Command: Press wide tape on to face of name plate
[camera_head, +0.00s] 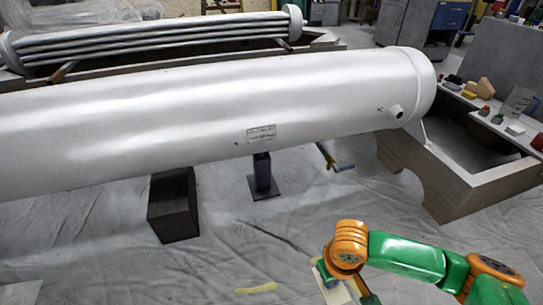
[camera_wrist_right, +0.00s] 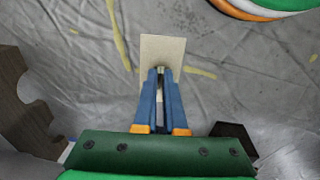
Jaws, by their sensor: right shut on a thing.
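The name plate (camera_head: 262,133) is a small grey rectangle with dark markings on the side of the long white cylinder (camera_head: 200,112) in the head view. My right gripper (camera_wrist_right: 160,71) has its blue fingers shut on a flat beige rectangular piece, which looks like the wide tape (camera_wrist_right: 163,48). The tape also shows at the bottom of the head view (camera_head: 338,294), partly hidden by my right wrist. The gripper and tape are in front of and below the cylinder, well apart from the name plate. My left gripper is not in view.
A dark block (camera_head: 174,205) and a blue-grey stand (camera_head: 263,178) are under the cylinder. A wooden cradle (camera_head: 455,185) stands at the right. A bench (camera_head: 497,118) with small items is beyond it. The sheeted floor (camera_head: 235,245) in front is mostly clear.

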